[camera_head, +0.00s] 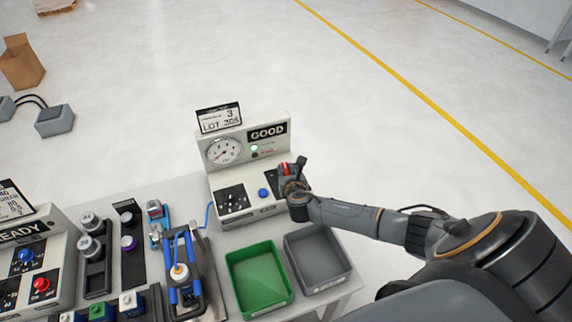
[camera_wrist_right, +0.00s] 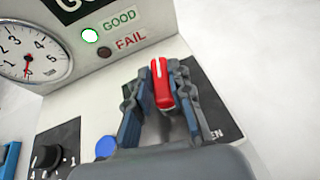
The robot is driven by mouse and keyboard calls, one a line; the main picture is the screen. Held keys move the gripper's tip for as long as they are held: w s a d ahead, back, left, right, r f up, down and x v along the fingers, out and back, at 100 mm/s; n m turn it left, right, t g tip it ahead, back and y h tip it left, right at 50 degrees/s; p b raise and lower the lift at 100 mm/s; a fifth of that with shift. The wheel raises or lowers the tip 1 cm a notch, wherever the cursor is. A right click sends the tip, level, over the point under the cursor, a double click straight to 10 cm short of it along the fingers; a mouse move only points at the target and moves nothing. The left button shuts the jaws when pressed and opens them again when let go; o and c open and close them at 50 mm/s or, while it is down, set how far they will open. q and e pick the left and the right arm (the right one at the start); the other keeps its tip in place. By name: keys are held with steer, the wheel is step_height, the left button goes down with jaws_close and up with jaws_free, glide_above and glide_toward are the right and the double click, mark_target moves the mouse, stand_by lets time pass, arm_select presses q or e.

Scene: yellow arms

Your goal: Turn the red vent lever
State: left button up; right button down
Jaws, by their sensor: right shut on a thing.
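The red vent lever (camera_wrist_right: 162,84) stands on the right part of the white test unit, on a dark plate. In the right wrist view it sits between the two fingers of my right gripper (camera_wrist_right: 160,92), which is shut on it. In the head view only a little of the red lever (camera_head: 286,168) shows beside my right gripper (camera_head: 292,172); the rest is hidden by the gripper. The white test unit (camera_head: 238,170) has a round gauge (camera_head: 223,151), a GOOD sign and a lit green lamp (camera_wrist_right: 90,35). My left gripper is not in view.
A blue button (camera_head: 263,193) and a black knob panel (camera_head: 232,197) are left of the lever. A green bin (camera_head: 232,278) and a grey bin (camera_head: 289,247) stand in front of the unit. Fixtures and another control box (camera_head: 58,245) fill the left of the table.

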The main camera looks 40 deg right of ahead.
steer(key=m+g+h, duration=0.1)
steer(key=m+h, duration=0.1)
steer(key=shift+m+g+h, duration=0.3)
steer(key=shift+m+h, duration=0.1)
steer(key=shift+s+d+m+g+h+b, duration=0.15)
steer(key=shift+m+g+h+b, duration=0.15)
steer(key=shift+m+g+h, duration=1.55)
steer(key=shift+m, duration=0.25)
steer(key=c, duration=1.2)
jaws_free()
steer(key=v, duration=1.2)
steer(key=shift+d+y, duration=0.1)
steer(key=shift+y, duration=0.15)
